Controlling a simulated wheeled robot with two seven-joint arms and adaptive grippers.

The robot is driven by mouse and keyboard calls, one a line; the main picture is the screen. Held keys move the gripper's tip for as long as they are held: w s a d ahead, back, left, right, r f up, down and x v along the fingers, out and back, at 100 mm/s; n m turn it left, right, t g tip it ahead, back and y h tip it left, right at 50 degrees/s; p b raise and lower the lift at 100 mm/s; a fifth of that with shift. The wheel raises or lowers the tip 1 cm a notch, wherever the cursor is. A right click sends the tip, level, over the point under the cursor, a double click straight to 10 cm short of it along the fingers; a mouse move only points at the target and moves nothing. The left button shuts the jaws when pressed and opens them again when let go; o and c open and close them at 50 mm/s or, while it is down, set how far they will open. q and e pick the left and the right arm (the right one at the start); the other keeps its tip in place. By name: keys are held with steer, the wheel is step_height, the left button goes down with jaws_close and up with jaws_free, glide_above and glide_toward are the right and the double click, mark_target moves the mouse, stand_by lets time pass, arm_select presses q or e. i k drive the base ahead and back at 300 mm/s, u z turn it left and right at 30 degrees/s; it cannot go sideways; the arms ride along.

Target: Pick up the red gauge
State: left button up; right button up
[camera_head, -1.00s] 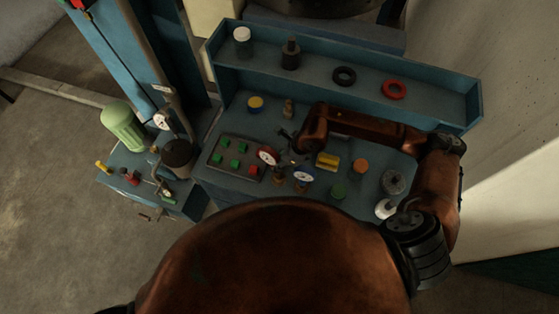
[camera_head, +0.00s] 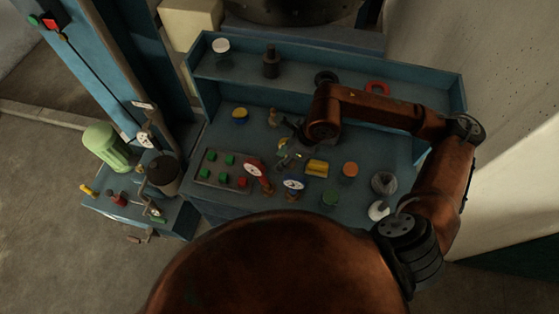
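The red gauge (camera_head: 254,169) has a white dial with a red casing and stands or leans on the blue bench, just right of the button panel. Its dial faces left and upward, and its lower part is partly unclear. My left gripper is out of view.
A yellow block (camera_head: 317,168), an orange-topped jar (camera_head: 350,170) and a green-topped jar (camera_head: 330,198) are nearby. The button panel (camera_head: 222,170) lies left. A raised shelf (camera_head: 300,75) runs behind.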

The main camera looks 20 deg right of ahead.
mark_target(254, 167)
steer(key=k, duration=2)
